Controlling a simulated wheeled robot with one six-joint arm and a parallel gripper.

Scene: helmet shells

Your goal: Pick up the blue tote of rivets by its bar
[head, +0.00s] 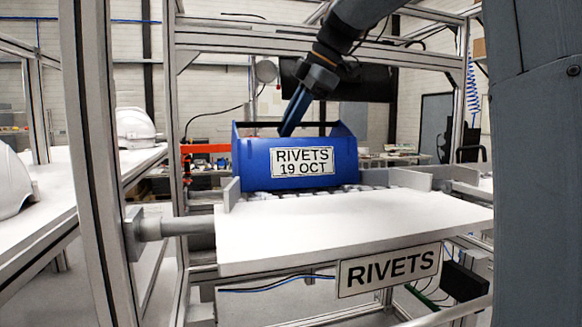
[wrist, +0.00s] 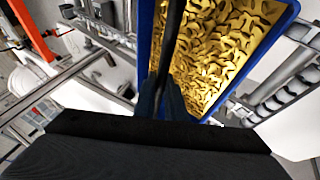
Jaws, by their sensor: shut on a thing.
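The blue tote (head: 246,165) has a front label reading "RIVETS 19 OCT". It sits level at the back of the white shelf, over a row of rollers; I cannot tell whether it touches them. Its dark bar (head: 260,124) spans the top from side to side. My gripper (head: 288,130) reaches down from above, with its fingers at the bar. In the wrist view the fingers (wrist: 163,100) are shut on the dark bar (wrist: 175,30), which runs over the tote (wrist: 262,52). Brass-coloured rivets (wrist: 222,45) fill the tote.
The white shelf (head: 350,230) in front is bare, with a "RIVETS" sign (head: 388,271) below its edge. Aluminium posts (head: 95,160) frame the station. An orange bar (head: 205,148) is left of the tote. White helmet shells (head: 135,128) stand on the left table.

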